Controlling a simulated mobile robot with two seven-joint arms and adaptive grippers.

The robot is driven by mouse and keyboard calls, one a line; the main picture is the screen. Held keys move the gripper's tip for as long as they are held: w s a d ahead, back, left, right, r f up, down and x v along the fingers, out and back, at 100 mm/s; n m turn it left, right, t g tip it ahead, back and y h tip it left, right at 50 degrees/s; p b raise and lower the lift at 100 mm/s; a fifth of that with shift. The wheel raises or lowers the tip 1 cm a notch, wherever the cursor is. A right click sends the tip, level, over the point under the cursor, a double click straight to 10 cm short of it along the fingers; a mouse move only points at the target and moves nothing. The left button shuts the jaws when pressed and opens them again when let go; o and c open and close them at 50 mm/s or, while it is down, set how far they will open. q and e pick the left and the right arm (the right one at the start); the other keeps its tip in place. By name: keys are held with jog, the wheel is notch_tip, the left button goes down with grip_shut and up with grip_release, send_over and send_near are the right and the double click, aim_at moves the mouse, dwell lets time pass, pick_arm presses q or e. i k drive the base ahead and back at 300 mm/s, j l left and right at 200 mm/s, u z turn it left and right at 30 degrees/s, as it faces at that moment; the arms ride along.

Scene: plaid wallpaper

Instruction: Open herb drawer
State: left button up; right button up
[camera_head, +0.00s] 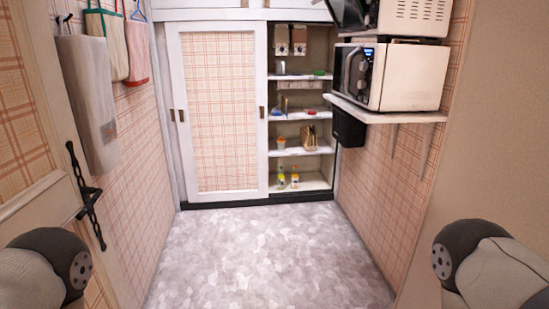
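I cannot make out a herb drawer for certain. A cupboard with a plaid sliding door (217,112) stands at the far end of the narrow room. The door covers the cupboard's left and middle. Its right part is open and shows white shelves (312,182) with small items. Two dispenser-like units (290,40) hang at the top of this opening. Both my grippers are out of view; only rounded parts of my arms show at the lower left and lower right corners.
A microwave (388,76) stands on a white wall shelf (380,114) at right, with a dark box (349,128) below. A door with a black handle (86,195) is at left. Towels (88,95) hang beyond it. The grey patterned floor (265,255) is clear.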

aim_at(305, 83)
jog(key=i, duration=2.45)
